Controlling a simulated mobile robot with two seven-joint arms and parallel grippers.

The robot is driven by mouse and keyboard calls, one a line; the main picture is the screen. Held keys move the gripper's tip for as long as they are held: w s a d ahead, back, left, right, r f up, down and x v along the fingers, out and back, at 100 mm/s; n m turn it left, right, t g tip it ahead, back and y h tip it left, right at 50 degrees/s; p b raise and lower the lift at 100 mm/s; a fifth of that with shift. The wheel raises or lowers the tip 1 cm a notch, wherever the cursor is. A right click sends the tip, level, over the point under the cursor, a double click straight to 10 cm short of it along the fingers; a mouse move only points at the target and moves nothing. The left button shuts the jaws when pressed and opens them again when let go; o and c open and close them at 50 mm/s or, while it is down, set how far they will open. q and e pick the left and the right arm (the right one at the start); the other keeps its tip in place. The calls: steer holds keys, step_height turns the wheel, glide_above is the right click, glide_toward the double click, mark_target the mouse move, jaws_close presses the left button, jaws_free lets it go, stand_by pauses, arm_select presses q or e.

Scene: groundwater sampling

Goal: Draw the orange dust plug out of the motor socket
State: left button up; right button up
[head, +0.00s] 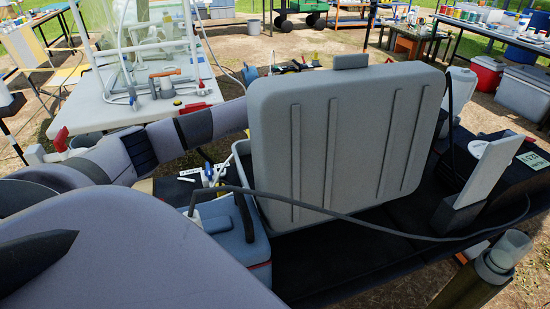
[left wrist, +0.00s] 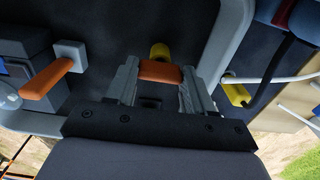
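In the left wrist view an orange piece, which looks like the dust plug (left wrist: 160,72), lies between the two fingertips of my left gripper (left wrist: 160,77). The fingers meet it on both sides with no gap that I can see. A yellow round part (left wrist: 159,51) shows right behind it on the dark panel inside the case. The motor socket itself is hidden or cannot be made out. In the head view my left arm reaches behind the raised grey case lid (head: 345,140), which hides the gripper and the plug. My right gripper is not in view.
An orange handle on a grey block (left wrist: 45,82) is left of the fingers, and a yellow part (left wrist: 235,93) is right. The grey case wall (left wrist: 222,45) is close. A blue-grey cooler (head: 235,240) and a black cable (head: 370,226) are in front of the lid.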

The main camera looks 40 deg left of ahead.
arm_select(q)
steer(key=shift+r+p, duration=1.6)
steer(key=shift+r, duration=0.75)
